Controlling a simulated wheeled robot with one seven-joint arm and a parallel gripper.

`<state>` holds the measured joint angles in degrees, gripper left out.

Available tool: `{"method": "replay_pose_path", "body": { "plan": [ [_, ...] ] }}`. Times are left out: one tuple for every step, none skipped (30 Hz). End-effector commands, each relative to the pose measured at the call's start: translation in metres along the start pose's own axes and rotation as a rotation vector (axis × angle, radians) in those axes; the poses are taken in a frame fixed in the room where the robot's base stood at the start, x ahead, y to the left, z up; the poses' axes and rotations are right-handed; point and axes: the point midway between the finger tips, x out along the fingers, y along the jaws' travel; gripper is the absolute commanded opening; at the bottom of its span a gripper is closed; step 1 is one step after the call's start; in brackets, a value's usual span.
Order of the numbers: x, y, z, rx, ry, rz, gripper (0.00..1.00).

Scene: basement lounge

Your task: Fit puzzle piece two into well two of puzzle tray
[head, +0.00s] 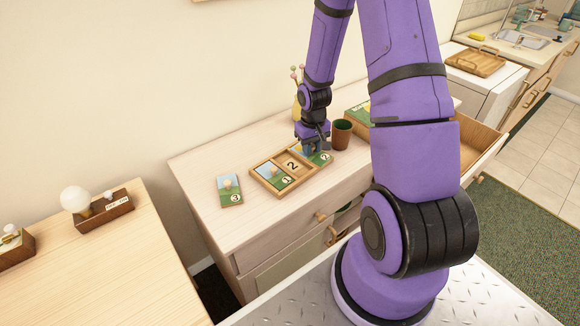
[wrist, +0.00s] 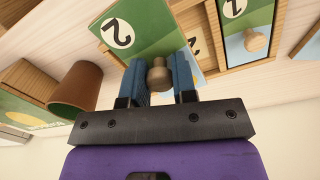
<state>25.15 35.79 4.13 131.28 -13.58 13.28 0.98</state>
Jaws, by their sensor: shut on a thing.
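The wooden puzzle tray (head: 272,188) lies on the dresser. Its middle well (head: 292,164), marked 2, is empty, and a tile marked 1 (head: 272,176) sits in the left well. The held piece is at the tray's right end, beside well two, and hides that end. Its height above the tray is unclear.
A tile marked 3 (head: 230,190) lies left of the tray on the dresser top (head: 205,170). A brown cup (head: 341,135) stands close right of my gripper, with a green box (head: 358,117) behind it. A yellow vase (head: 296,110) stands behind my gripper.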

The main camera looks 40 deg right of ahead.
Motion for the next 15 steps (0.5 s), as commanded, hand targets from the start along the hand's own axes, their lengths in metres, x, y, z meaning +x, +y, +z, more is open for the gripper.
{"method": "replay_pose_path", "body": {
  "plan": [
    [0.004, 0.014, 0.015, 0.022, -0.004, -0.002, 0.02],
    [0.006, 0.021, 0.023, 0.031, -0.004, -0.003, 0.02],
    [0.008, 0.029, 0.033, 0.041, -0.003, -0.004, 0.02],
    [0.009, 0.034, 0.039, 0.048, -0.004, -0.006, 0.02],
    [0.011, 0.039, 0.045, 0.055, -0.002, -0.007, 0.02],
    [0.012, 0.044, 0.053, 0.063, -0.003, -0.008, 0.02],
    [0.013, 0.047, 0.058, 0.069, -0.002, -0.009, 0.02],
    [0.014, 0.050, 0.062, 0.073, -0.001, -0.009, 0.02],
    [0.015, 0.053, 0.067, 0.077, -0.001, -0.010, 0.02],
    [0.015, 0.054, 0.069, 0.079, -0.001, -0.011, 0.02],
    [0.015, 0.056, 0.071, 0.081, -0.001, -0.011, 0.02],
    [0.016, 0.056, 0.072, 0.083, 0.000, -0.012, 0.02],
    [0.016, 0.055, 0.072, 0.083, 0.001, -0.012, 0.02],
    [0.017, 0.054, 0.070, 0.083, 0.001, -0.012, 0.02],
    [0.017, 0.051, 0.066, 0.082, 0.001, -0.012, 0.02]
  ]
}}
